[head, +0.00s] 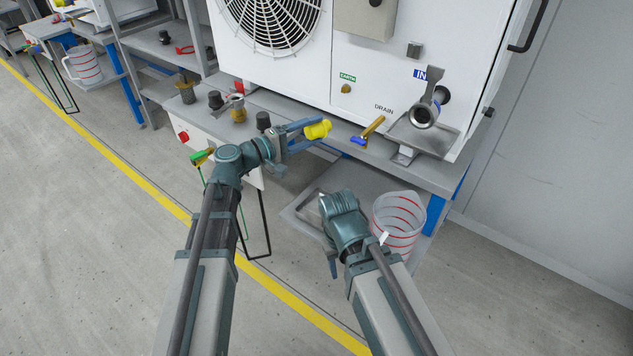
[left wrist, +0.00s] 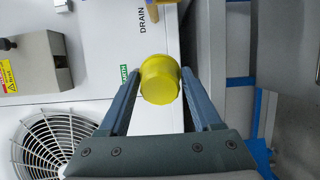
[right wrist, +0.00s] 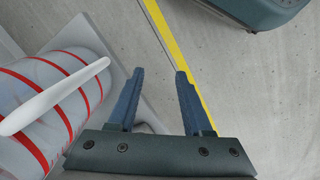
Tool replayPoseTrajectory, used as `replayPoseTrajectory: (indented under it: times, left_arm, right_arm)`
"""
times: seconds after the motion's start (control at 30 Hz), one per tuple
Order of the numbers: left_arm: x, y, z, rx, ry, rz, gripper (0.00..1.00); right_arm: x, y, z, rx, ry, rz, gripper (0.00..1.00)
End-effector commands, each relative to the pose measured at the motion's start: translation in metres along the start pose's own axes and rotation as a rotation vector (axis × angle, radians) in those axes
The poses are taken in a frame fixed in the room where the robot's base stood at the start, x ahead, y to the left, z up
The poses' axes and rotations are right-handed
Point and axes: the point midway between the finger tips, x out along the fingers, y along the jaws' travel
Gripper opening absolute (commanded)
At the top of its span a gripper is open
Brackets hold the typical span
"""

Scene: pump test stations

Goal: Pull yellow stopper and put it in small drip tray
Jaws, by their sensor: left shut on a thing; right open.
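The yellow stopper (head: 318,129) is a short yellow cylinder. My left gripper (head: 305,130) is shut on it and holds it in front of the white unit, left of the drain valve. In the left wrist view the stopper (left wrist: 160,80) sits between the two fingertips. The small drip tray (head: 425,143) is a grey metal tray under the open-ended inlet pipe (head: 426,112), to the right of the stopper. My right gripper (right wrist: 155,75) is open and empty, low down beside the clear jug; its fingers are hardly visible in the head view.
A brass drain valve with blue handle (head: 368,133) sticks out between the stopper and the tray. The clear jug with red rings (head: 398,222) stands on the low shelf (head: 300,215). Black fittings (head: 263,121) stand on the bench's left part. Open floor lies at right.

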Motion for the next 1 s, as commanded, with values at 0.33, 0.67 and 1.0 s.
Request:
replayPoseTrajectory:
  times: [0.33, 0.67, 1.0]
  left_arm:
    - [0.014, -0.111, -0.003, 0.0, -0.036, 0.0, 0.0]
    - [0.016, -0.121, -0.003, 0.0, -0.044, 0.0, 0.0]
    - [0.016, -0.138, -0.003, 0.0, -0.043, 0.0, 0.0]
  right_arm:
    - [0.11, -0.011, -0.007, 0.0, 0.003, 0.002, 0.5]
    - [0.12, -0.011, -0.007, 0.0, 0.004, 0.002, 0.5]
    - [0.137, -0.013, -0.009, 0.0, 0.005, 0.002, 0.5]
